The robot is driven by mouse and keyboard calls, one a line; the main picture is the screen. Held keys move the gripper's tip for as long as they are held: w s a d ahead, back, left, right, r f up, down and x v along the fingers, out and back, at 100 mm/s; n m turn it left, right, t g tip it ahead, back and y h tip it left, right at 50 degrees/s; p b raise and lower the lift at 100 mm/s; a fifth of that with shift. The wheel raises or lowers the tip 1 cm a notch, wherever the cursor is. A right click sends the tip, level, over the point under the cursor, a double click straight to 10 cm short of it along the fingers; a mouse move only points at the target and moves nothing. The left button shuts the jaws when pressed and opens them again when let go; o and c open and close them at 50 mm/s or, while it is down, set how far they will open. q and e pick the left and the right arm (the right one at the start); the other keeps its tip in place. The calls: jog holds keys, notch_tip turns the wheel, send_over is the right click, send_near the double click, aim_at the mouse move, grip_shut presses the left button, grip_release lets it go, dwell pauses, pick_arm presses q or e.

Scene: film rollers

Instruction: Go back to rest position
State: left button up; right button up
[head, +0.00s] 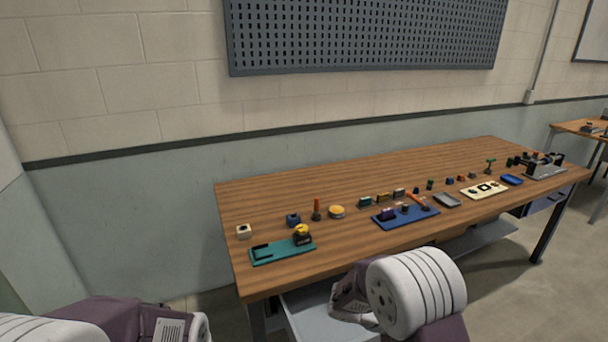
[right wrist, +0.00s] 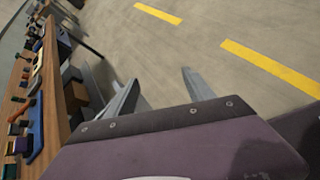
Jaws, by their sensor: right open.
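My right gripper (right wrist: 160,82) shows in the right wrist view with its two grey fingers apart and nothing between them. It hangs over bare floor beside the wooden workbench (right wrist: 54,105). In the head view, parts of my right arm show at the bottom, in front of the bench's near edge, and the right gripper is hidden. Parts of my left arm show in the bottom left corner of the head view. My left gripper is out of view.
The wooden workbench (head: 265,278) holds a teal tray (head: 283,252), a blue tray (head: 420,218), a cream plate (head: 475,196) and several small parts. A perforated panel (head: 365,35) hangs on the wall. The floor (right wrist: 190,40) with yellow stripes is clear beside the bench.

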jog(key=s+f+m+g+y+b, duration=0.2)
jog(key=s+m+y, duration=0.15)
jog(key=s, duration=0.25)
pick_arm(q)
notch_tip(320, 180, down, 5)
jog(key=b, duration=0.2)
pick_arm(e)
jog(key=s+a+f+m+t+y, duration=0.1)
jog(key=s+a+f+m+y, duration=0.15)
jog(key=a+m+y, duration=0.2)
jog(key=s+a+f+m+t+y, duration=0.1)
jog(key=s+a+f+m+y, duration=0.1)
jog(key=s+a+m+y, duration=0.25)
pick_arm(q)
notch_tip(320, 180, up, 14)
jog(key=p, duration=1.3)
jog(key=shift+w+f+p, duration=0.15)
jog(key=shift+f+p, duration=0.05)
jog(key=shift+p, duration=0.1)
pick_arm(e)
notch_tip(320, 180, up, 13)
jog(key=w+a+m+h, duration=0.1)
jog(key=w+m, duration=0.1)
jog(key=shift+w+a+t, duration=0.25)
jog(key=shift+t, duration=0.05)
jog(key=shift+m, duration=0.25)
